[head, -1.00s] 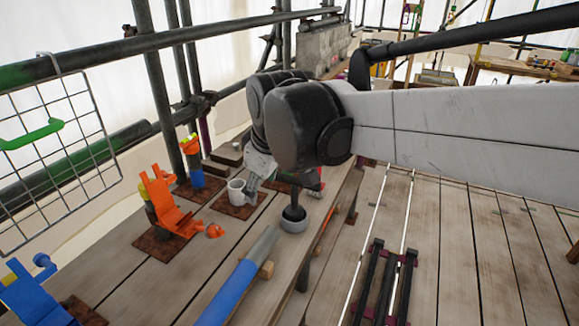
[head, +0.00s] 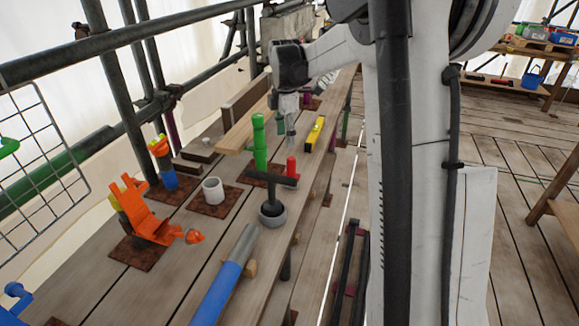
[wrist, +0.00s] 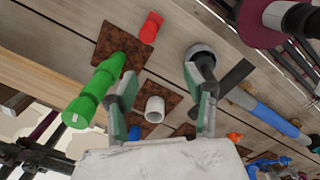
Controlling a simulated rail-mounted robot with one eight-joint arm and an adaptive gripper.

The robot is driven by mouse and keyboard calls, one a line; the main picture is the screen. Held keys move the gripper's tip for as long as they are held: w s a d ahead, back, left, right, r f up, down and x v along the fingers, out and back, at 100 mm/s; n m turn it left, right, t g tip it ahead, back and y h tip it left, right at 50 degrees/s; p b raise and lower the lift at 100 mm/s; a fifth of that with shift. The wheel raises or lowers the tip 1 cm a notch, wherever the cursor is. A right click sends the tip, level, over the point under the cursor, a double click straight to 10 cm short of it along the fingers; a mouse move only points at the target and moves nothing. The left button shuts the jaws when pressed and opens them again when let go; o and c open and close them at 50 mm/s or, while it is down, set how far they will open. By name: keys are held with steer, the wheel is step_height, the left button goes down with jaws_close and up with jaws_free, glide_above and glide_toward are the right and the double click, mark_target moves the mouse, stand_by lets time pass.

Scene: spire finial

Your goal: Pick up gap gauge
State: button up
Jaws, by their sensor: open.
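I cannot tell for certain which object is the gap gauge. A green stepped cylinder (head: 260,147) stands upright on the plank bench; it also shows in the wrist view (wrist: 93,97), left of the fingers. A small red block (head: 291,168) stands beside it, and in the wrist view the red block (wrist: 151,27) is beyond the fingertips. My gripper (head: 286,141) is above the bench, just behind and right of the green cylinder in the head view. In the wrist view my gripper (wrist: 160,82) has its fingers wide apart, with nothing held between them.
A black T-handled tool (head: 270,197) stands in a grey ring. A white cup (head: 213,191), an orange bracket (head: 142,212) and a blue-grey tube (head: 228,279) share the bench. A yellow level (head: 315,134) lies right of the gripper. Scaffold pipes (head: 150,38) run along the left.

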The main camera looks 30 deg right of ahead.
mark_target(291, 168)
steer(key=d+f, duration=0.1)
steer(key=w+d+n, duration=0.1)
steer(key=d, duration=0.1)
steer(key=shift+w+f, duration=0.1)
steer(key=shift+f, duration=0.25)
step_height(291, 168, down, 8)
steer(key=shift+f, duration=0.25)
steer(key=f, duration=0.4)
steer(key=shift+w+f, duration=0.1)
steer(key=shift+w, duration=0.3)
steer(key=shift+f, duration=0.5)
jaws_close()
